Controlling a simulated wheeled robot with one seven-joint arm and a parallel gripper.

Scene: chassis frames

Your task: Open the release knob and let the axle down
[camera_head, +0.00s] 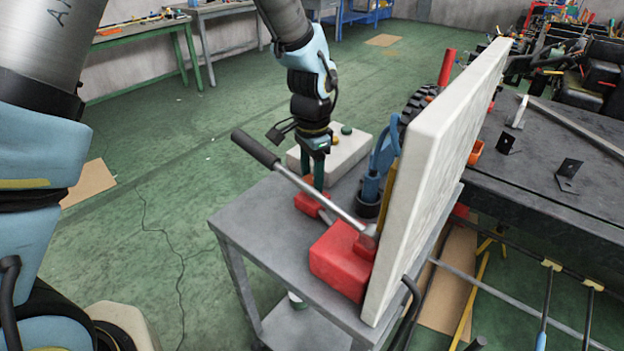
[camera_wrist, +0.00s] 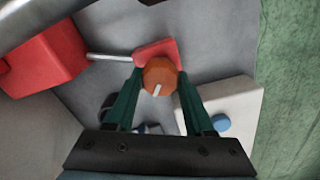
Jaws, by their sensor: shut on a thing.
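My gripper (camera_head: 319,183) points down over a grey cart (camera_head: 240,222). In the wrist view its green fingers (camera_wrist: 158,82) are shut on an orange release knob (camera_wrist: 160,76) with a pale mark across it. The knob sits against a small red block (camera_wrist: 157,50), which also shows in the head view (camera_head: 307,206). A metal rod (camera_wrist: 108,57) joins that block to a larger red pump body (camera_wrist: 40,58), also in the head view (camera_head: 340,262). A long lever with a black grip (camera_head: 255,148) rises from the pump. I cannot make out the axle.
A tall pale panel (camera_head: 425,180) stands along the cart's right side and blocks the view behind it. A pale box with buttons (camera_head: 352,150) lies behind my gripper. A dark bench (camera_head: 560,170) stands to the right. The green floor at left is mostly free.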

